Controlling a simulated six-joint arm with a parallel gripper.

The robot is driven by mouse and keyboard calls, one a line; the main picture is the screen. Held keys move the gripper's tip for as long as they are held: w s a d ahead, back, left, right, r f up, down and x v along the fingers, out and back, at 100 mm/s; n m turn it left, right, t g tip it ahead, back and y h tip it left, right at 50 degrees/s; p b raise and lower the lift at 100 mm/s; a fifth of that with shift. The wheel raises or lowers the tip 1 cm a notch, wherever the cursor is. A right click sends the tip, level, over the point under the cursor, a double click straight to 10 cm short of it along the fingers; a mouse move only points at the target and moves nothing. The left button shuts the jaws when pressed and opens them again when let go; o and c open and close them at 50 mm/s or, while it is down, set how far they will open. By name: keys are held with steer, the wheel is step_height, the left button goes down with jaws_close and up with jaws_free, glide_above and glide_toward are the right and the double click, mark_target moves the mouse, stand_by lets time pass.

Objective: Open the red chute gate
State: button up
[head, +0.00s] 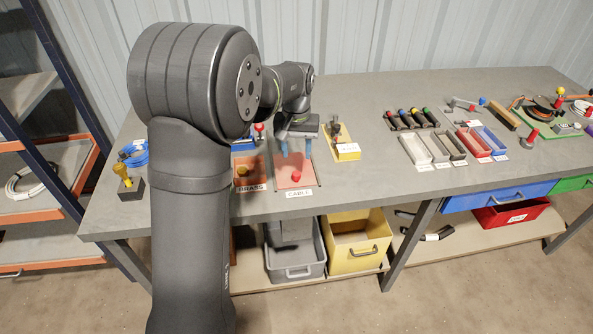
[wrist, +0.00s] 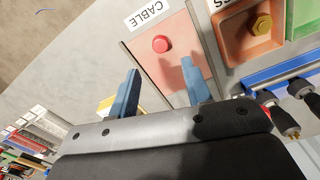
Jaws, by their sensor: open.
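The red chute gate (head: 308,168) is a flat salmon-red plate set in a grey frame in the bench top, with a CABLE label at its front. Its round red knob (head: 295,176) stands up near the front edge. In the wrist view the gate (wrist: 180,47) and the knob (wrist: 160,44) lie just beyond my fingertips. My gripper (head: 296,152) points down over the gate, its blue fingers open and apart. Nothing is between them, and the knob is not touched. In the wrist view my gripper (wrist: 160,76) shows one finger over the gate and one to its left.
Grey (head: 292,262) and yellow bins (head: 353,254) sit below.

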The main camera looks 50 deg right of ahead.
mark_target(297, 173)
step_height(297, 173, down, 8)
steer(key=shift+f, duration=0.2)
jaws_close()
